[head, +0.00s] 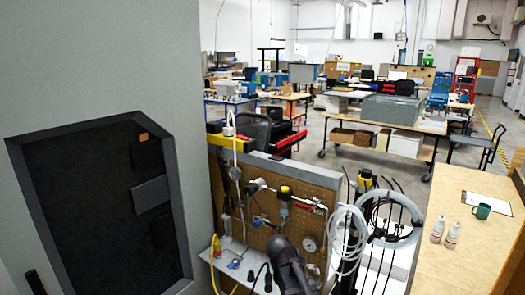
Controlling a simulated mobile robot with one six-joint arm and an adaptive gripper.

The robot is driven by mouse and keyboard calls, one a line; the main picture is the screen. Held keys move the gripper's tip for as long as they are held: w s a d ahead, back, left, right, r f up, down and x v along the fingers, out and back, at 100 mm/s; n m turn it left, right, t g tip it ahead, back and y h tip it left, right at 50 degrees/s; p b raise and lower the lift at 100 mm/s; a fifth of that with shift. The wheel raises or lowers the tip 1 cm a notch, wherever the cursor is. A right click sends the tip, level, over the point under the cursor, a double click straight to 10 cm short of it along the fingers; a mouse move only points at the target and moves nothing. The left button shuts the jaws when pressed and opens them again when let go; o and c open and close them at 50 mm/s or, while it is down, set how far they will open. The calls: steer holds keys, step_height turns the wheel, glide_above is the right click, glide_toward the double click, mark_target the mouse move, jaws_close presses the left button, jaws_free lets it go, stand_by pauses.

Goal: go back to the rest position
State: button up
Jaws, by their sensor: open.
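A dark rounded part, likely a link of my own arm, rises from the bottom edge of the head view, in front of the pegboard. I cannot make out any gripper fingers in this view, and nothing shows as held. A tall grey cabinet (100,62) fills the left side, with a dark recessed panel (85,215) in its face.
A pegboard (298,183) with fittings and a gauge stands behind a small white shelf (236,262). Coiled white tubing (347,232) hangs to its right. A wooden counter (470,240) at right holds two bottles (452,235) and a green mug (482,211). Workbenches stand farther back.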

steer(key=s+d+f+n+g+y, duration=0.1)
steer(key=s+y, duration=0.2)
steer(key=s, duration=0.4)
steer(key=s+d+f+n+g+y, duration=0.1)
steer(key=s+f+g+y, duration=0.1)
steer(key=s, duration=0.5)
steer(key=shift+s+d+f+n+y, duration=0.2)
steer(key=shift+s+d+n+y, duration=0.15)
steer(key=shift+y, duration=0.25)
